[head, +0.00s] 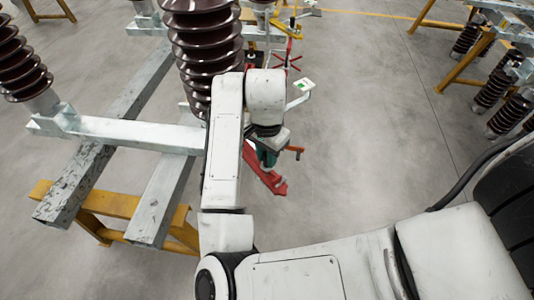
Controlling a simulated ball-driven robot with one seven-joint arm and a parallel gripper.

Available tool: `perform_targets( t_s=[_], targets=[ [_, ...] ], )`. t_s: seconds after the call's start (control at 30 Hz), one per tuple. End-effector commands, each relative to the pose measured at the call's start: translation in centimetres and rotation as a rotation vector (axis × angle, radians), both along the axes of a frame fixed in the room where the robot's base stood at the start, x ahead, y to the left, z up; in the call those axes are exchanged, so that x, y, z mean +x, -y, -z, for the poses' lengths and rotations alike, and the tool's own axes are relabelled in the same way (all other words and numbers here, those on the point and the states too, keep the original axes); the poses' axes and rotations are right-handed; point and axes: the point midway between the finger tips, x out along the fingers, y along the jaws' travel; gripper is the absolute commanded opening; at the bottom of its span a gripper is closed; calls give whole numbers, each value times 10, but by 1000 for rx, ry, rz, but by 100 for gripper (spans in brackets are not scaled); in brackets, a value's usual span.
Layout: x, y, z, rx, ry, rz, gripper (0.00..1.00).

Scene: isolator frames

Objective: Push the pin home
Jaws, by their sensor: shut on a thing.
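My gripper (268,157) points down in the middle of the head view, partly hidden by my wrist. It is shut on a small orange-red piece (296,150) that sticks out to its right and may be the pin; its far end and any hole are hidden. A red bar (268,180) lies just below and beside the gripper, slanting down to the right. I cannot tell if the held piece touches it.
A brown ribbed insulator (203,45) stands behind my arm on a grey steel frame (135,132). Yellow trestles (120,207) carry the frame. A red handwheel (286,62) and a white tag (304,84) are beyond my wrist.

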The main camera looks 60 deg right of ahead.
Motion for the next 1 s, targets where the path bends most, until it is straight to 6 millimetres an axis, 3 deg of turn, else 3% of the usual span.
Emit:
perform_targets(
  t_s=[1.0],
  targets=[
    [0,0,29,0,0,-1,0]
  ],
)
